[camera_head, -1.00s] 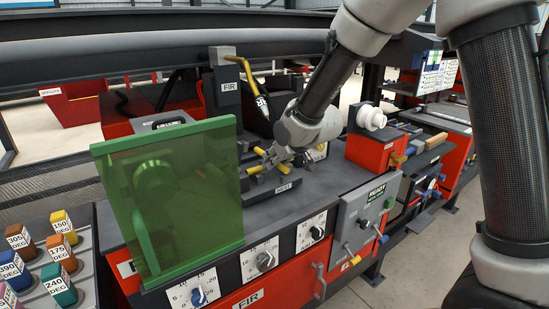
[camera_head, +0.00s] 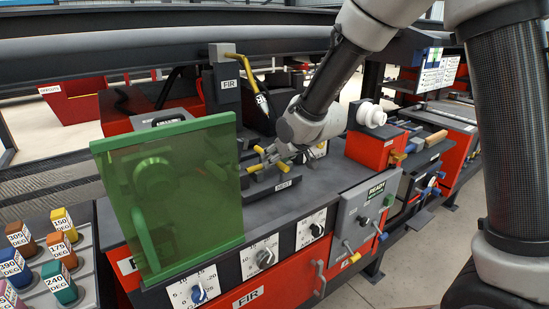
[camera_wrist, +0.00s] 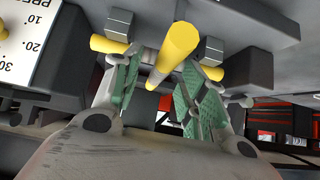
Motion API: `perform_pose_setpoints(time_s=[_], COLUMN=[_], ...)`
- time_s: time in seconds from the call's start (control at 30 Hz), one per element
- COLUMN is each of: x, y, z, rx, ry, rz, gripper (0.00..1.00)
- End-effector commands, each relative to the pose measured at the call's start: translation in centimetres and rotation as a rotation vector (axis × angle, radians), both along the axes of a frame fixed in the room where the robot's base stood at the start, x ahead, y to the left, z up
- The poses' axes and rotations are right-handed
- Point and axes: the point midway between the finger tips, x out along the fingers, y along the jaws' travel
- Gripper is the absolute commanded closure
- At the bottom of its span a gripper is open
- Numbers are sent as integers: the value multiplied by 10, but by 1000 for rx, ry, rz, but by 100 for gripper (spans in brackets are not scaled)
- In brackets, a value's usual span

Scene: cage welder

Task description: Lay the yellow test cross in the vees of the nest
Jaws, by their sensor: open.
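The yellow test cross (camera_wrist: 178,48) shows in the wrist view. One bar runs across between dark blocks, and another arm points towards the camera. In the head view, parts of the cross (camera_head: 255,167) show at the nest (camera_head: 284,185), partly hidden by my gripper (camera_head: 271,157). The cross lies at the nest's dark blocks (camera_wrist: 213,50); I cannot tell if every arm sits fully in its vee. My gripper (camera_wrist: 160,92) is open, its green-padded fingers on either side of the near yellow arm, with visible gaps.
A green transparent screen (camera_head: 170,195) stands left of the nest. A post marked FIR with a bent yellow torch (camera_head: 243,70) rises behind it. A red box with white discs (camera_head: 371,115) stands to the right. Dials line the bench front. Coloured blocks sit at lower left.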

Motion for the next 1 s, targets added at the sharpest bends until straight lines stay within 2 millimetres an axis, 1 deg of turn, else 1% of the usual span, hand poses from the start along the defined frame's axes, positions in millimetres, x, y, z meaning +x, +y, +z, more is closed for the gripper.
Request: perform_pose_setpoints(time_s=[0.03, 0.3, 0.4, 0.5, 0.6, 0.67, 0.77, 0.8, 0.87, 0.9, 0.97, 1.0], x=[-5, -41, -51, -58, -64, -70, -89, -101, -123, -139, -159, -173], y=[-3, -28, -35, -40, -44, -46, -56, -62, -76, -90, -119, -140], z=[8, 49, 61, 69, 72, 68, 50, 39, 31, 30, 36, 41], rx=[3, 4, 4, 3, 2, -9, -61, -95, -147, -178, -215, -234], ry=[-4, -6, -7, -5, 3, 31, 131, 187, 270, 323, 392, 430], rz=[0, 0, 0, 0, -2, -1, 5, 9, 17, 10, -17, -41], gripper=[57, 57, 57, 57, 57, 57, 57, 57, 57, 57, 57, 57])
